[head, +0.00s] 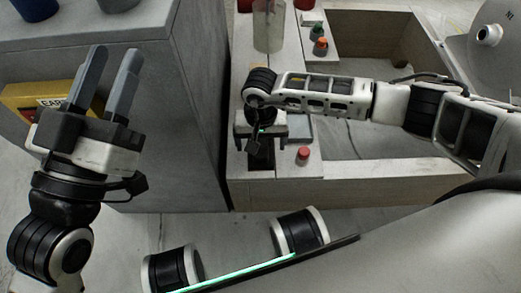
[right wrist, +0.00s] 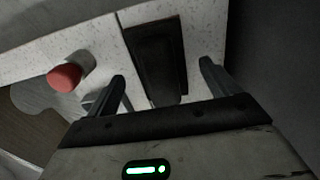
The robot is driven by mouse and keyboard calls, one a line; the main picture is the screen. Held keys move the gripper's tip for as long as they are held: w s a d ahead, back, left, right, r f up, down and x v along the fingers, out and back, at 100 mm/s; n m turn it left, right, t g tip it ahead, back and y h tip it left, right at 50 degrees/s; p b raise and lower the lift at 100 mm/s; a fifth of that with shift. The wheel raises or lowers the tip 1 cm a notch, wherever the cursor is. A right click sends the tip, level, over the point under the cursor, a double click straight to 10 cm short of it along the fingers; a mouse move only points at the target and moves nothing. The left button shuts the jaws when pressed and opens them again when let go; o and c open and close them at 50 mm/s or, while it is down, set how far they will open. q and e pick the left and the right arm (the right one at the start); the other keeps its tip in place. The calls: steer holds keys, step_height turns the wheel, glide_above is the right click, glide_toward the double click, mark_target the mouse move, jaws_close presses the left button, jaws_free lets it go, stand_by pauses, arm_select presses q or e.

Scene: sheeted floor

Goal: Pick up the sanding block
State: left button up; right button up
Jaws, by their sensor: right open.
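A dark, flat oblong block (right wrist: 158,55), likely the sanding block, lies on the pale speckled ledge in the right wrist view. In the head view it shows as a dark shape (head: 261,158) below my right gripper (head: 261,143). In the right wrist view my right gripper (right wrist: 162,71) is open, one finger on each side of the block's near end. A gap shows on both sides; I cannot tell how far above the ledge the fingertips are. My left gripper (head: 116,52) is open and empty, pointing up at the left, far from the block.
A red-capped small item (head: 303,154) stands on the ledge beside the block and shows in the right wrist view (right wrist: 65,77). A clear container (head: 269,25) stands farther back. A grey cabinet (head: 190,100) rises left of the ledge. A sunken tray (head: 350,140) lies right.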

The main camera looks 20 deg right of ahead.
steer(key=shift+f, duration=0.75)
steer(key=c, duration=1.2)
arm_select(q)
steer(key=shift+s+r+m+t+h, duration=0.15)
steer(key=shift+r+m+t+h, duration=0.15)
steer(key=shift+r+m+h, duration=0.3)
steer(key=shift+r, duration=0.1)
arm_select(e)
steer(key=shift+r, duration=0.1)
